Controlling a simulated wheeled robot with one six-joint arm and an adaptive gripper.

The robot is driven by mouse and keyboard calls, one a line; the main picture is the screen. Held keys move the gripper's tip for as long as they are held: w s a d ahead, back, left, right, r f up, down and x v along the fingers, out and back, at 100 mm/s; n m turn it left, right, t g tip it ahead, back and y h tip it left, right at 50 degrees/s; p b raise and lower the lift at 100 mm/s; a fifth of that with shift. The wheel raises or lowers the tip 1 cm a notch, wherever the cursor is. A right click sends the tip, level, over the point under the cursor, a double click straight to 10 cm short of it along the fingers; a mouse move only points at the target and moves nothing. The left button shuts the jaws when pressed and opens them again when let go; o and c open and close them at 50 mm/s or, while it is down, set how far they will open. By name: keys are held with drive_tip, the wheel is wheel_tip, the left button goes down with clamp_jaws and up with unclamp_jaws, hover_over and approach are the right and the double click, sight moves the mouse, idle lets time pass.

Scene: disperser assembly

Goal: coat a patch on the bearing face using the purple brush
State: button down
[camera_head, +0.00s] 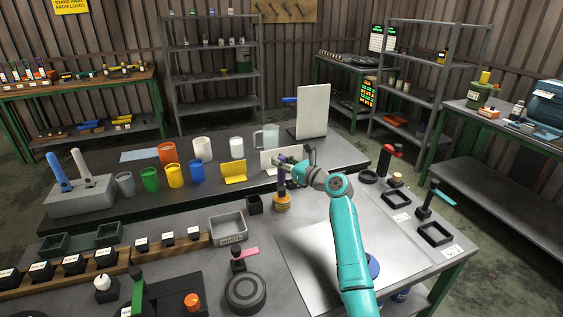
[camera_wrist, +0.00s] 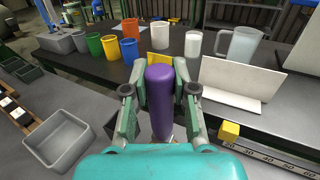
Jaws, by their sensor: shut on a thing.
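My gripper (camera_head: 288,168) is shut on the purple brush (camera_head: 281,187), which stands about upright. In the wrist view the purple handle (camera_wrist: 160,97) sits between the two fingers. Its lower end is mostly hidden by my wrist. In the head view an amber, ring-like piece (camera_head: 282,203) shows directly below the brush; I cannot tell whether it is part of the brush or a separate thing touching it. No face is clearly recognisable as the bearing face. A dark round disc (camera_head: 246,291) lies on the front bench, apart from the brush.
A small dark box (camera_head: 255,205) and a grey tray (camera_head: 228,229) stand left of the brush. A white L-shaped panel (camera_wrist: 239,83), a yellow stand (camera_head: 233,172) and several coloured cups are behind it. A pale sheet (camera_head: 310,255) on the right bench is largely bare.

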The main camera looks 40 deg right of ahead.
drive_tip(key=shift+f, duration=0.55)
idle(0.9)
drive_tip(key=shift+r, duration=0.1)
drive_tip(key=shift+r, duration=3.5)
